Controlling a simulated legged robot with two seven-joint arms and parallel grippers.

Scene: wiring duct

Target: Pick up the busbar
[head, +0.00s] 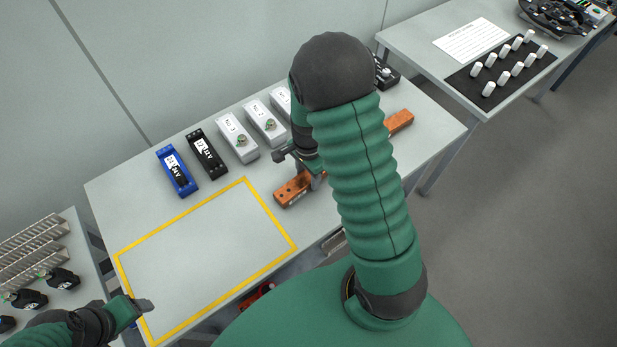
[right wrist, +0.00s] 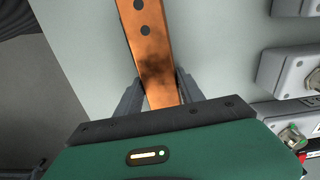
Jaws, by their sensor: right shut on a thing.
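The busbar (head: 291,190) is a copper-coloured bar with dark holes. In the head view its left end shows beside my right gripper (head: 311,178), and its far end (head: 399,121) shows to the right of my arm; the middle is hidden behind the arm. In the right wrist view the busbar (right wrist: 150,45) runs between the two fingers of my right gripper (right wrist: 160,90), which is shut on it. I cannot tell whether the bar touches the table. My left gripper (head: 140,306) is at the lower left, away from the bar; its jaw opening is unclear.
On the table (head: 130,205) a yellow-taped rectangle (head: 180,213) is empty. Behind it stand a blue module (head: 176,171), a black module (head: 207,154) and grey boxes (head: 237,137). A second table at the right holds white cylinders (head: 503,63). Slotted ducts (head: 30,245) lie at the far left.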

